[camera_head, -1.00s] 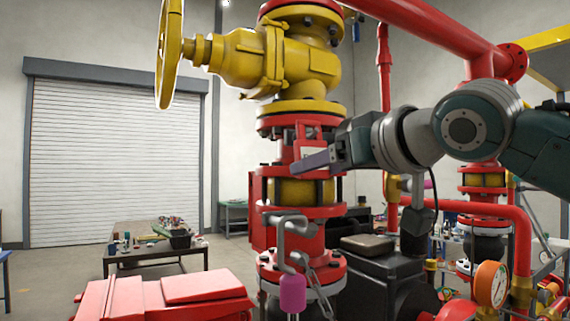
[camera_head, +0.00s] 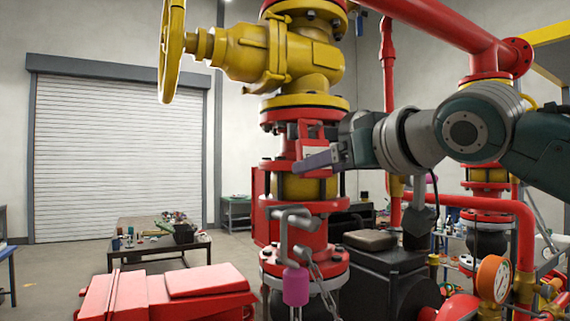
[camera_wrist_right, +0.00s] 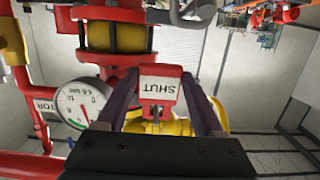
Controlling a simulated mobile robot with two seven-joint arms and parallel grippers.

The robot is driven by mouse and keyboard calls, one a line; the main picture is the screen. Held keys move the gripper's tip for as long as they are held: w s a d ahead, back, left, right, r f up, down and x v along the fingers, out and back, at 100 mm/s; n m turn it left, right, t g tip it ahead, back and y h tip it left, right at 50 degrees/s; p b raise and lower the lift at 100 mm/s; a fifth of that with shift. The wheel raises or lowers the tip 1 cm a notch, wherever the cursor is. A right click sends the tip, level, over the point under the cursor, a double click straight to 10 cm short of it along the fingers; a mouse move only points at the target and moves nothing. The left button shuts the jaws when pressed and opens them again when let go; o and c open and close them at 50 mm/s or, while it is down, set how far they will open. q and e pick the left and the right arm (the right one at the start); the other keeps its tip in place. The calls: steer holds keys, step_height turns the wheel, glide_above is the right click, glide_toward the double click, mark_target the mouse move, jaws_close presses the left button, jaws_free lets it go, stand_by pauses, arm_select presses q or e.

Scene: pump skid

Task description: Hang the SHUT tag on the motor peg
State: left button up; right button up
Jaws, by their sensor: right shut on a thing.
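The SHUT tag (camera_wrist_right: 158,90) is a red piece with a white label, its lettering upside down in the right wrist view. My right gripper (camera_wrist_right: 160,100) is shut on it, a finger on each side. In the head view the red tag (camera_head: 311,132) shows at the gripper (camera_head: 318,160), in front of the red and yellow valve column. I cannot make out the motor peg clearly. My left gripper is not in view.
A grey bent hook (camera_head: 290,228) and a pink padlock (camera_head: 296,287) hang on the column below the gripper. A dark motor-like block (camera_head: 385,275) stands to the right, with an orange gauge (camera_head: 494,279). A red box (camera_head: 170,293) is at lower left.

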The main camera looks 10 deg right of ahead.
steer(key=o, duration=1.4)
steer(key=shift+s, duration=0.1)
steer(key=p+v, duration=0.2)
steer(key=v, duration=0.6)
steer(key=s+f+g+h+p, duration=0.2)
steer(key=s+f+g+p, duration=0.3)
steer(key=s+f, duration=0.7)
steer(key=s+f+g+h+p, duration=0.1)
steer(key=s+f+g, duration=0.1)
steer(key=s, duration=0.4)
steer(key=s+d+f+m+g+h+p, duration=0.1)
steer(key=s+f+g, duration=0.1)
steer(key=s+f, duration=0.2)
steer(key=s+d+f+m+g+h+p, duration=0.1)
steer(key=s+f, duration=0.3)
steer(key=s, duration=0.4)
steer(key=shift+d+f+g, duration=0.1)
steer(key=shift+g, duration=0.6)
